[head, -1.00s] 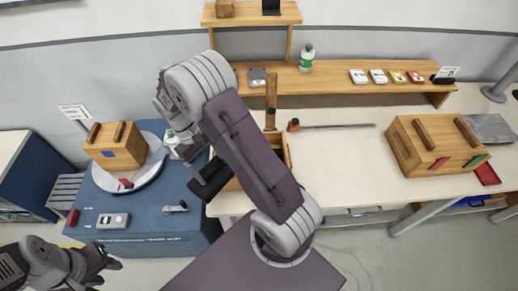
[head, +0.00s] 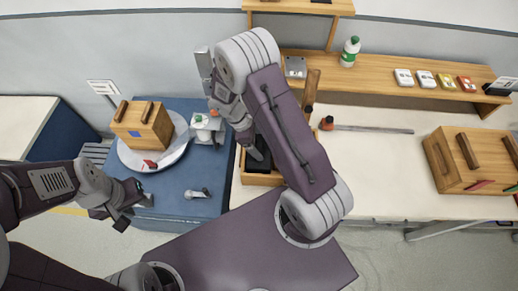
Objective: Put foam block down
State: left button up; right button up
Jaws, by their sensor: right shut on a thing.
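My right gripper (head: 256,150) is over and partly inside an open wooden box (head: 263,181) on the bench's left end. It is shut on a dark thing (head: 258,163), likely the foam block, low inside the box. My forearm covers much of it, so I cannot tell whether it touches the box floor. My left gripper (head: 130,207) is empty at the front edge of the blue table, and its fingers look apart.
On the blue table (head: 170,228) are a wooden crate (head: 143,124) on a round white plate (head: 176,150) and a small grey tool (head: 197,193). A green-capped bottle (head: 350,50) stands on the shelf. A larger wooden crate (head: 460,165) is at right.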

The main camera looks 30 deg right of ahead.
jog(key=f, duration=0.2)
jog(key=shift+s+f, duration=0.35)
jog(key=shift+f, duration=0.05)
jog(key=shift+a+f, duration=0.1)
jog(key=shift+f, duration=0.3)
pick_arm(q)
jog(key=shift+s+r, duration=0.1)
jog(key=shift+r, duration=0.05)
pick_arm(e)
jog(key=shift+w+f, duration=0.15)
jog(key=shift+f, duration=0.05)
